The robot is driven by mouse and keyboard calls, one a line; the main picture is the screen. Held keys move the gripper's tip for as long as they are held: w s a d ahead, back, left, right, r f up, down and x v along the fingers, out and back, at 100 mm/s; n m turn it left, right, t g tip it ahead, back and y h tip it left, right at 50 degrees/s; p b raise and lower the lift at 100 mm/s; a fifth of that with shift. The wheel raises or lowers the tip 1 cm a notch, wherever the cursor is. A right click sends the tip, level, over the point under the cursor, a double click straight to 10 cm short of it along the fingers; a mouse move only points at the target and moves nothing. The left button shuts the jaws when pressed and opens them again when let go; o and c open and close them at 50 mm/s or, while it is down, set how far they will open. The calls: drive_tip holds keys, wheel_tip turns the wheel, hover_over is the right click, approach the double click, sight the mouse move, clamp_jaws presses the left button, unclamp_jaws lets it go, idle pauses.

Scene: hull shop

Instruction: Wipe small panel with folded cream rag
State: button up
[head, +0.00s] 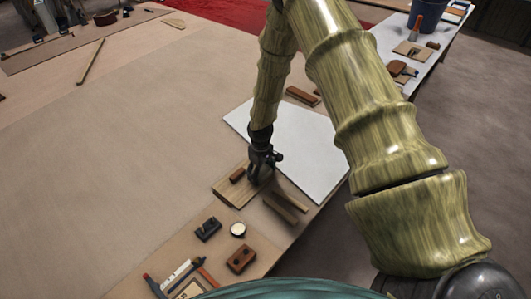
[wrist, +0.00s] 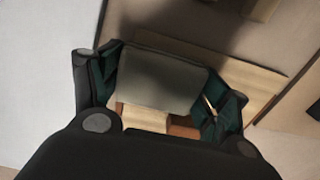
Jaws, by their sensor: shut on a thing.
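My gripper (head: 260,172) is low over the small panel (head: 228,196), a pale wooden board near the table's front edge. In the wrist view my gripper (wrist: 162,92) has its fingers on both sides of a folded, greyish-cream cloth, the rag (wrist: 165,72), and is shut on it. The small panel (wrist: 252,84) shows behind and to the right of the rag, partly hidden by it and in shadow. I cannot tell whether the rag touches the panel. The rag is hidden by my gripper in the head view.
A brown block (head: 237,175) lies on the panel, close to my gripper. Two wooden sticks (head: 279,209) lie to the right. A large white sheet (head: 307,150) lies behind. A dark tool (head: 208,229), a round white item (head: 238,229) and a brown block with holes (head: 241,259) lie in front.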

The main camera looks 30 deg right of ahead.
sight(265, 167)
drive_tip(key=shift+w+d, duration=0.15)
drive_tip(key=shift+d, duration=0.35)
drive_tip(key=shift+w+d+r, duration=0.1)
drive_tip(key=shift+w+d, duration=0.05)
drive_tip(key=shift+d, duration=0.15)
drive_tip(key=r, duration=0.1)
drive_tip(key=r+p, duration=0.2)
drive_tip(key=r, duration=0.1)
drive_tip(key=shift+d+r, duration=0.1)
drive_tip(key=shift+d, duration=0.2)
drive_tip(key=shift+w+r+p, duration=0.2)
drive_tip(key=shift+r+p, duration=0.45)
drive_tip(key=shift+r, duration=0.35)
drive_tip(key=shift+s+r+p, duration=0.1)
drive_tip(key=shift+r+p, duration=0.35)
drive_tip(key=shift+r, duration=0.5)
